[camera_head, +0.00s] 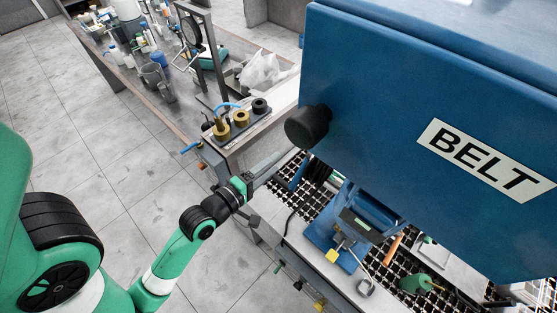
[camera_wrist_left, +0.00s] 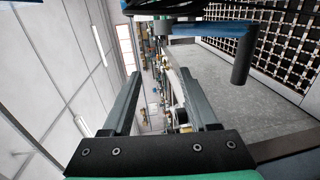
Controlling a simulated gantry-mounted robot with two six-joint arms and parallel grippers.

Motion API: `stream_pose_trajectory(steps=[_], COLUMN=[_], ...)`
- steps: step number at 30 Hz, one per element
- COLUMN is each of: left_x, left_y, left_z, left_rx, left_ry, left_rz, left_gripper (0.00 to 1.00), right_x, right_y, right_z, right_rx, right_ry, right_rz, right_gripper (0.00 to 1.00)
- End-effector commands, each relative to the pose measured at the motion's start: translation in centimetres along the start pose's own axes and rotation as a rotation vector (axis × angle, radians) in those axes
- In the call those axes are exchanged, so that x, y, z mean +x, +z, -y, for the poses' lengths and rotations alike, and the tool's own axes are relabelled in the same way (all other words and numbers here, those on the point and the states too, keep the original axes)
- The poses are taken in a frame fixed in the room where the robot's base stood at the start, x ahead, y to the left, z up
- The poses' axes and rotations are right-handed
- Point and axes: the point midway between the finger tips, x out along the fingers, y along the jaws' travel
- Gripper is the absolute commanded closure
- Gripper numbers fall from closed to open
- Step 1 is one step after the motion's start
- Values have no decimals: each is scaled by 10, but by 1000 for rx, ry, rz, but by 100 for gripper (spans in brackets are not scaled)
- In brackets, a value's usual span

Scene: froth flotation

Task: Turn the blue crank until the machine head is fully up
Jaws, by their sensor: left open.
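The machine head is a large blue housing (camera_head: 400,110) with a white BELT label, filling the upper right of the head view. My left gripper (camera_head: 270,163) is below and left of it, with its fingers apart and nothing between them. In the left wrist view, the gripper (camera_wrist_left: 160,85) points past a blue crank arm (camera_wrist_left: 205,28) with a dark handle (camera_wrist_left: 242,55), which lie above and right of the fingers, apart from them. In the head view, a small blue part (camera_head: 298,172) near the fingertips may be the crank, partly hidden. My right gripper is not in view.
A black knob (camera_head: 307,127) sticks out from the housing close to my left fingers. A bench (camera_head: 120,70) with glassware and tools stands at the upper left. A black grating (camera_head: 315,195) lies under the machine. The tiled floor (camera_head: 130,140) at left is clear.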

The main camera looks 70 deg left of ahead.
Motion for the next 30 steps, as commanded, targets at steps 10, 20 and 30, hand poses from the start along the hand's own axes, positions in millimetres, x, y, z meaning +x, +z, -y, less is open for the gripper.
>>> stream_pose_trajectory(steps=[10, 20, 30], left_x=[-74, -86, -86], left_y=[0, 0, 0], left_z=[0, 0, 0], left_rx=[-2, 0, 0], left_ry=[-7, 0, 0], left_rz=[1, -1, 0], left_gripper=[40, 40, 40], right_x=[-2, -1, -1], right_y=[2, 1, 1], right_z=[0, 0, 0], right_rx=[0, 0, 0], right_ry=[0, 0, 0], right_rz=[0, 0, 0], right_gripper=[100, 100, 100])
